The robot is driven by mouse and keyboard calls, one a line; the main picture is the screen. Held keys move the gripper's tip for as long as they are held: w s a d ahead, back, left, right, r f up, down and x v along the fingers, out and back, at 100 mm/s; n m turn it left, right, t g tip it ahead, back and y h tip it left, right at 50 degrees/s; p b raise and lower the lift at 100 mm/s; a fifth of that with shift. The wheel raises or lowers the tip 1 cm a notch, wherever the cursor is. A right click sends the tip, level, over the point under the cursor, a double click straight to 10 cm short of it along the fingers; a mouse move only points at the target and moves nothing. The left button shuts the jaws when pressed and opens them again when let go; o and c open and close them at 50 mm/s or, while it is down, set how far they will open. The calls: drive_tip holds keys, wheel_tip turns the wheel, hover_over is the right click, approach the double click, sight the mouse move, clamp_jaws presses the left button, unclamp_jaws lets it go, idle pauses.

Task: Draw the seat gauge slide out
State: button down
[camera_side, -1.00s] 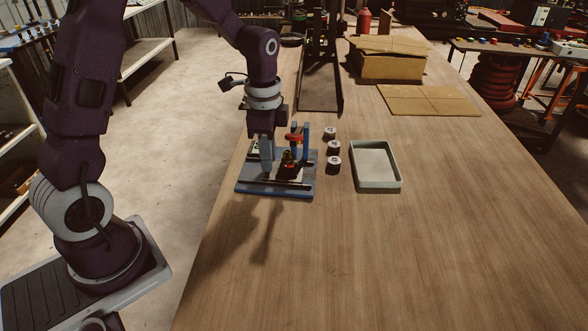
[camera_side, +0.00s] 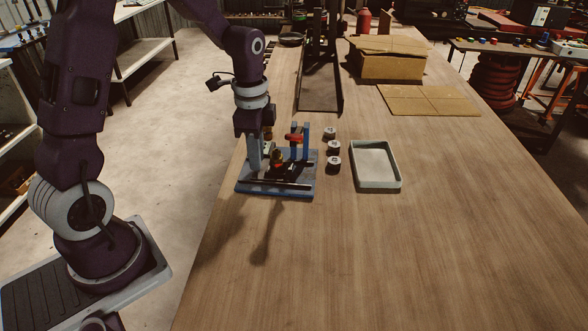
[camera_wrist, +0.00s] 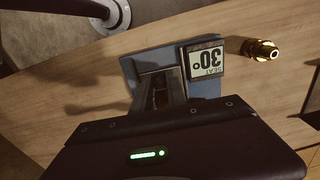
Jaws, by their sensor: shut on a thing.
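The crimper fixture stands on a blue-grey base plate (camera_side: 245,188) on the bench. My gripper (camera_side: 254,168) points straight down at the left side of this fixture, low over the plate. Its fingers show in the wrist view (camera_wrist: 160,98), closed together on a part that they mostly hide, apparently the seat gauge slide. A label marked SEAT 30° (camera_wrist: 205,60) is upside down beside the fingers in the wrist view. A brass fitting (camera_wrist: 260,49) is to the right of the label there. The contact at the fingertips is too small to make out in the side view.
A red part (camera_side: 294,138) sits by blue uprights (camera_side: 306,140) at the fixture's back right. Several small dark cylinders with pale tops (camera_side: 333,148) stand in a row right of it. A pale tray (camera_side: 376,182) lies beyond them. The front bench is clear.

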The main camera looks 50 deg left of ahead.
drive_tip(key=shift+s+a, duration=0.95)
drive_tip(key=shift+a, duration=0.15)
drive_tip(key=c, duration=0.6)
unclamp_jaws()
wheel_tip(320, 180, up, 9)
idle(0.8)
